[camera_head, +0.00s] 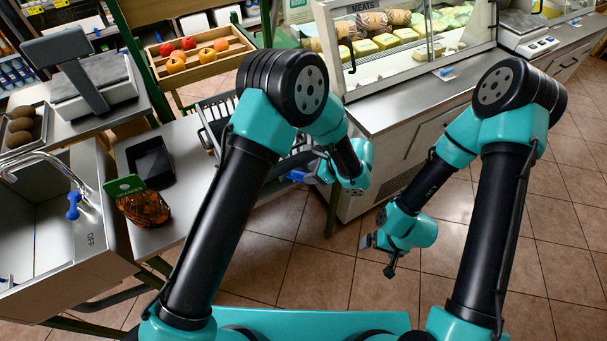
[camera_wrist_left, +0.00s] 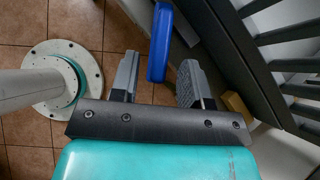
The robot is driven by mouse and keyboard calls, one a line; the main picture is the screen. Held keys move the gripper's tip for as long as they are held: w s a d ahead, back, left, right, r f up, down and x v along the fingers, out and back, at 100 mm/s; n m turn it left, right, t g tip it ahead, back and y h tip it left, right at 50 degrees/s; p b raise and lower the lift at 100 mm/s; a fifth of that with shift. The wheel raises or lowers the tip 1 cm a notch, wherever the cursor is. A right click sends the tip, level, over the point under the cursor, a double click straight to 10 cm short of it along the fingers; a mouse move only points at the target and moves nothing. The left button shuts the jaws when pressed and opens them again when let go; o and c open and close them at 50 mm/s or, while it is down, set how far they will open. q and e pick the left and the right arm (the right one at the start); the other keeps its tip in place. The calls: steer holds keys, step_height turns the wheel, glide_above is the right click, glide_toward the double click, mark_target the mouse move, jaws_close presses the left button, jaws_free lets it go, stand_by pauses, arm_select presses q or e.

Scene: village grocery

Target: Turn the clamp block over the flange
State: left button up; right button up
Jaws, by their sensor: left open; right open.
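My left gripper (camera_head: 312,173) is open beside a dark slatted rack. In the left wrist view its two grey fingers (camera_wrist_left: 157,80) stand apart. A blue bar-shaped piece (camera_wrist_left: 160,40) shows between and beyond the fingertips, alongside the rack's dark edge. It also shows as a small blue piece (camera_head: 297,175) at the left gripper in the head view. I cannot tell if this is the clamp block, and I see no contact with the fingers. No flange can be made out for certain. My right gripper (camera_head: 378,252) is open and empty above the floor.
The dark rack (camera_wrist_left: 265,75) lies right of the left fingers, with a small tan block (camera_wrist_left: 236,105) near it. The glass meat counter (camera_head: 400,75) stands behind. A sink (camera_head: 40,230), a scale (camera_head: 95,85) and a dark tray (camera_head: 150,162) are at left. Tiled floor is clear at right.

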mark_target(297, 180)
arm_select(q)
steer(key=shift+x, duration=1.1)
jaws_close()
steer(key=shift+s+m, duration=0.1)
steer(key=shift+m, duration=0.2)
steer(key=m+t, duration=0.1)
steer(key=s+m+t+h, duration=0.1)
steer(key=m, duration=0.1)
steer(key=shift+s+a+m+t, duration=0.15)
steer(key=shift+a+m+t, duration=0.15)
steer(key=shift+a+t, duration=0.1)
steer(key=shift+s+a+m+t+h, duration=0.2)
steer(key=shift+m+t+h, duration=0.25)
steer(key=shift+m, duration=0.3)
steer(key=shift+s+a+m+t+h, duration=0.2)
steer(key=shift+m+t+h, duration=0.15)
steer(key=shift+m+h, duration=0.25)
steer(key=shift+s+a+m+t+h, duration=0.15)
steer(key=shift+m+t+h, duration=0.25)
steer(key=shift+m, duration=0.45)
